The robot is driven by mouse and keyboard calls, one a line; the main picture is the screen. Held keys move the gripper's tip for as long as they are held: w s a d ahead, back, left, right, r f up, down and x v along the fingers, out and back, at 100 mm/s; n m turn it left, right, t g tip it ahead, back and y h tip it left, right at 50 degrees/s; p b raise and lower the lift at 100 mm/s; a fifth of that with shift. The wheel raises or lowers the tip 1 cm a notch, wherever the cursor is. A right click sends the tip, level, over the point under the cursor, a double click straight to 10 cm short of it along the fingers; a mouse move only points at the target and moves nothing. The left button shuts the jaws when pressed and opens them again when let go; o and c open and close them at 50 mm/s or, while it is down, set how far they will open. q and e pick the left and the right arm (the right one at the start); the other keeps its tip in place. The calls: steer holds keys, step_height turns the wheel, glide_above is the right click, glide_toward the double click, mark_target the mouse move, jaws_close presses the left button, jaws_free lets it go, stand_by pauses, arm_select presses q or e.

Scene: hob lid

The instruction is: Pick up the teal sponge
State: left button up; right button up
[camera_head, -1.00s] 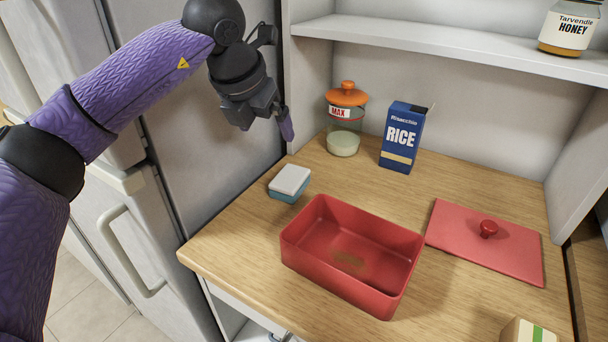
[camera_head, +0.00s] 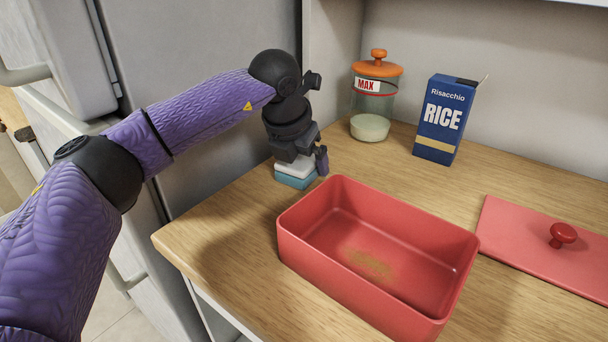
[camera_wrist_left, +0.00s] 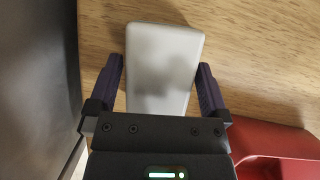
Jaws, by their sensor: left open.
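The teal sponge (camera_head: 294,181) has a white top layer and lies on the wooden counter, left of the red box. My left gripper (camera_head: 307,164) is directly above it, pointing down, and covers part of it in the head view. In the left wrist view, the sponge's pale top (camera_wrist_left: 162,65) lies between the two purple fingers of the open left gripper (camera_wrist_left: 160,85), one on each side. I cannot tell whether the fingers touch it. My right gripper is not in view.
The open red box (camera_head: 380,295), with a brown stain inside, stands close to the right of the sponge. Its red lid (camera_head: 540,250) lies farther right. A glass jar (camera_head: 372,105) and a rice box (camera_head: 444,120) stand behind. The fridge (camera_head: 210,90) is at the left.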

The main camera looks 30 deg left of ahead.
arm_select(q)
steer(key=c, duration=1)
steer(key=shift+r+p, duration=0.2)
steer(key=shift+p, duration=0.1)
step_height(320, 180, up, 10)
steer(key=p, duration=0.4)
steer(key=shift+f, duration=0.15)
